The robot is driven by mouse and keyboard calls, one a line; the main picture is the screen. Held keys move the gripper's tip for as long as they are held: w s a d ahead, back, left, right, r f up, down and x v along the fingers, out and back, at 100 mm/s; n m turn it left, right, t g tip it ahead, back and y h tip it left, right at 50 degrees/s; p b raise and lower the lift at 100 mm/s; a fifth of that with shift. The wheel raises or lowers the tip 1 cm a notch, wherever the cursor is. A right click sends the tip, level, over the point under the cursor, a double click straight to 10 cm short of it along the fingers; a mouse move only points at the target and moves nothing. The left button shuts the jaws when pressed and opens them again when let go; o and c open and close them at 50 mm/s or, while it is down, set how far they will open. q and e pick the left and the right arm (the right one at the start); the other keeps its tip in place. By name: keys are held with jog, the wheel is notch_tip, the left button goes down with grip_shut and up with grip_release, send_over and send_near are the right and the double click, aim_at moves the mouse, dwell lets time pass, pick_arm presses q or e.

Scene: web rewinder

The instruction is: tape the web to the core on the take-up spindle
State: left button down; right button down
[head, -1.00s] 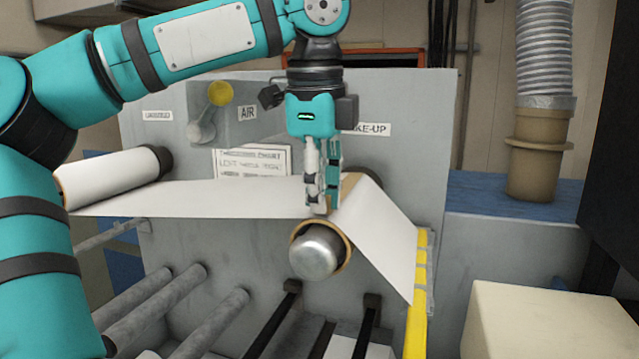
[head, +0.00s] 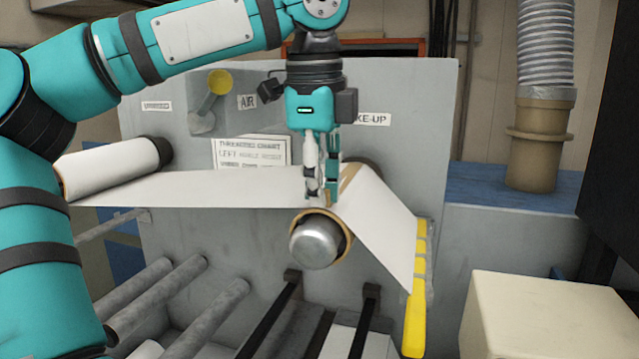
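The white web (head: 200,188) runs from the roll at left (head: 112,167) across to the take-up spindle. It passes over there and its free end (head: 380,220) hangs down to the right. The spindle's rounded metal end (head: 317,244) sticks out of the tan core (head: 347,240). My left gripper (head: 321,198) points down at the top of the core, at the web. Its fingers are close together; I cannot tell whether they are shut or hold anything. A tan strip (head: 347,179) shows beside them, either tape or core. My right gripper is not in view.
A yellow-edged bar (head: 416,310) with several greyish tabs stands right of the web's free end. Grey rollers (head: 205,318) lie below left. A cream block (head: 545,318) is at lower right. The grey machine panel (head: 410,160) stands behind, with a yellow-knobbed lever (head: 220,82).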

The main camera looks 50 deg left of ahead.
pick_arm(q)
jog(key=c, duration=2)
grip_release()
jog(key=o, duration=0.5)
jog(key=shift+o, duration=0.2)
notch_tip(320, 180, up, 7)
jog(key=shift+s+d+r, duration=0.2)
jog(key=shift+s+d, duration=0.05)
jog(key=shift+s, duration=0.1)
